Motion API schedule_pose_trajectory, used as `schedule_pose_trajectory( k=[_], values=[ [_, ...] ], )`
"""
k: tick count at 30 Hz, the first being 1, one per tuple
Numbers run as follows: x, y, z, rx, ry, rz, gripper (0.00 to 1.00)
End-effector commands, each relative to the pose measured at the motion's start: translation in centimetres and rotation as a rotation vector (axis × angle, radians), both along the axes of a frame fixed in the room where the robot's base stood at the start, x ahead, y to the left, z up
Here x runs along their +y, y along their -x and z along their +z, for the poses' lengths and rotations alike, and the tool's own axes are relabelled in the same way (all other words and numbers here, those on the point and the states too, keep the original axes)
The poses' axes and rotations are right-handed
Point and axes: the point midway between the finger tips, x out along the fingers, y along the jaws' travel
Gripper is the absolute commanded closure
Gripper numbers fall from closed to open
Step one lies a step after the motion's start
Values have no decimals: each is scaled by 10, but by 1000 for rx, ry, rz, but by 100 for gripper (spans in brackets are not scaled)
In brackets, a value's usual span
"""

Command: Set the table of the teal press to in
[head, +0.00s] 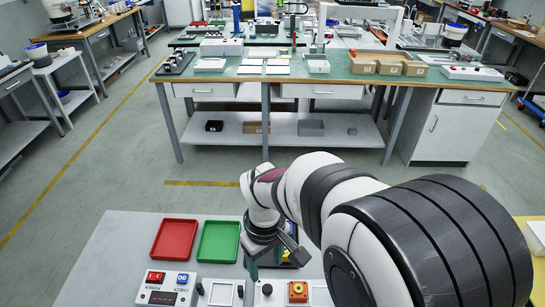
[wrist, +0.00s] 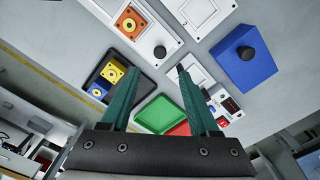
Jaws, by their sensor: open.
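I cannot make out a teal press or its sliding table for certain in either view. My gripper (head: 264,262) hangs over the near grey bench in the head view, largely hidden behind my own arm. In the wrist view my gripper (wrist: 158,70) shows two teal fingers, spread apart with nothing between them. A blue box with a black knob (wrist: 248,62) stands to the right of the fingers in the wrist view. A white panel with an orange square and a black knob (wrist: 145,35) lies above the fingertips there.
On the near bench are a red tray (head: 174,239), a green tray (head: 218,242) and a switch box (head: 167,287). A dark tray of yellow and blue blocks (wrist: 109,76) lies left of the fingers. A green-topped workbench (head: 340,76) stands beyond open floor.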

Motion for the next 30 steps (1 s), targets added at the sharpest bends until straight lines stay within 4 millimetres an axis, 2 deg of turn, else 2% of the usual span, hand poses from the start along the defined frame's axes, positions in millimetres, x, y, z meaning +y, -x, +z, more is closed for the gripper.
schedule_pose_trajectory(
  k=[3, 9, 15, 22, 23, 30],
  values=[
    [-1, 2, -38, 8, 3, -1, 38],
    [-1, 1, -83, 5, 2, -4, 38],
    [-1, 1, -100, 1, 0, -5, 38],
    [-1, 0, -101, 1, -1, -5, 38],
    [-1, 0, -100, 1, -1, -5, 40],
    [-1, 0, -100, 0, 0, -5, 83]
  ],
)
